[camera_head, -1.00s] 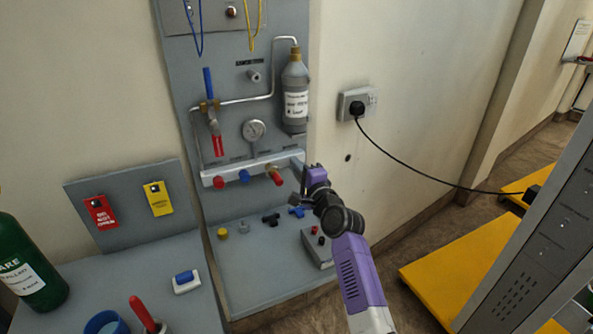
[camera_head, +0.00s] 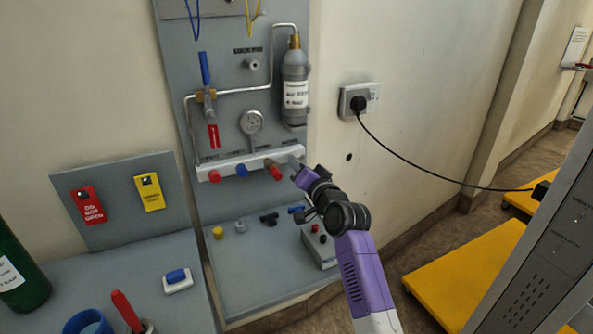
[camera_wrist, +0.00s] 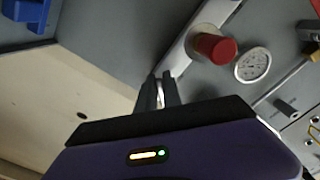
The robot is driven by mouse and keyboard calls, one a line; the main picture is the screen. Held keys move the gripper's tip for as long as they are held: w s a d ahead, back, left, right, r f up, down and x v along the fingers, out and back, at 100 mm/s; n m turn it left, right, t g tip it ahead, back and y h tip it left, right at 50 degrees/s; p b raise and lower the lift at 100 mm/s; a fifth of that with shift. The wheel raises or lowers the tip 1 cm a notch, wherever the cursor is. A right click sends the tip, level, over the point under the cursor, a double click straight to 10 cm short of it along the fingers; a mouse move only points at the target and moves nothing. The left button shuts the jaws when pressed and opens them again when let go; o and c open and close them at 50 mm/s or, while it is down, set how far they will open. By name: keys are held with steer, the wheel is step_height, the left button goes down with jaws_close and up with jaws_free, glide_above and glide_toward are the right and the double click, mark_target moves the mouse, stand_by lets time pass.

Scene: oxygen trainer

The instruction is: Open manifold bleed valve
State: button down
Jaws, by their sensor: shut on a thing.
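The white manifold bar (camera_head: 256,162) runs across the grey panel, with a red knob (camera_head: 214,176), a blue knob (camera_head: 241,170) and a red-capped brass fitting (camera_head: 274,169) on it. My gripper (camera_head: 295,168) is at its right end. In the wrist view my gripper (camera_wrist: 160,92) has its fingers shut around a small silvery part, seemingly the bleed valve (camera_wrist: 159,91), at the manifold's end. The fingers hide most of this part, so its turn position cannot be told. A red cap (camera_wrist: 215,47) shows close beside the fingers.
A gauge (camera_head: 251,122) and a grey bottle (camera_head: 295,85) are above the manifold. Loose fittings and a small grey box (camera_head: 320,245) lie on the shelf below. A wall socket (camera_head: 358,101) with a black cable is to the right.

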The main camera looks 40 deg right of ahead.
steer(key=n+b, duration=0.1)
steer(key=n, duration=0.1)
steer(key=n+b, duration=0.1)
steer(key=n, duration=0.1)
steer(key=shift+d+f+n, duration=0.15)
steer(key=shift+f+n, duration=0.15)
steer(key=shift+f, duration=0.05)
steer(key=shift+d+n+b, duration=0.15)
steer(key=shift+n+b, duration=0.9)
steer(key=shift+n, duration=0.75)
steer(key=shift+s, duration=0.1)
steer(key=c, duration=1.5)
jaws_free()
steer(key=shift+r, duration=0.1)
steer(key=v, duration=0.7)
steer(key=shift+s, duration=0.4)
steer(key=shift+r, duration=0.1)
